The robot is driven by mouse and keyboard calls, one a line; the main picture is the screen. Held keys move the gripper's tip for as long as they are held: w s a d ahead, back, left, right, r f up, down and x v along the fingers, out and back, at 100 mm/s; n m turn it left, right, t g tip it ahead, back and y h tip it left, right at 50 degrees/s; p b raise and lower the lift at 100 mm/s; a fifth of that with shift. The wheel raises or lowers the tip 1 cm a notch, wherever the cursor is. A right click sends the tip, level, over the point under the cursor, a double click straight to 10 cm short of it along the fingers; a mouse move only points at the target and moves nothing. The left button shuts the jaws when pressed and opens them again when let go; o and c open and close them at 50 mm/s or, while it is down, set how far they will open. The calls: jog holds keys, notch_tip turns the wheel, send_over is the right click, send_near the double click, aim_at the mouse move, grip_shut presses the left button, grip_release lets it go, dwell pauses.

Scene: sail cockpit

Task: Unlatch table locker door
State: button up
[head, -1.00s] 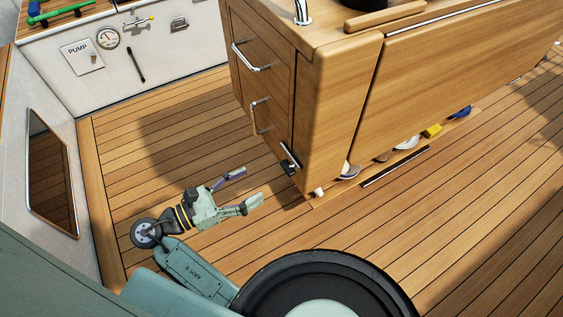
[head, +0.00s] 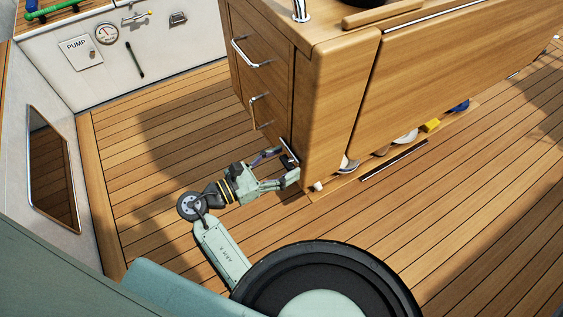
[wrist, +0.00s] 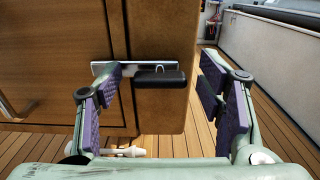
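The table locker (head: 330,110) is a wooden cabinet with a folded leaf. Its door front (head: 262,95) is on the end face and appears shut. A latch (head: 289,154) sits low at the corner of that face. In the wrist view, the latch (wrist: 160,78) shows a black grip on a bright metal plate, lying horizontal across the door's edge. My gripper (head: 284,165) is open at the latch. In the wrist view, my gripper (wrist: 161,88) has the black grip between its two spread fingers. The left finger overlaps the plate; I cannot tell whether it touches.
A bar handle (head: 250,56) and a lower handle (head: 256,105) stick out from the same face. Several small items, one a yellow block (head: 431,125), lie under the table. The wooden floor (head: 160,140) is clear to the left, towards the white wall (head: 105,55).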

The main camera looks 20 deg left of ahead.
grip_shut()
dwell(0.7)
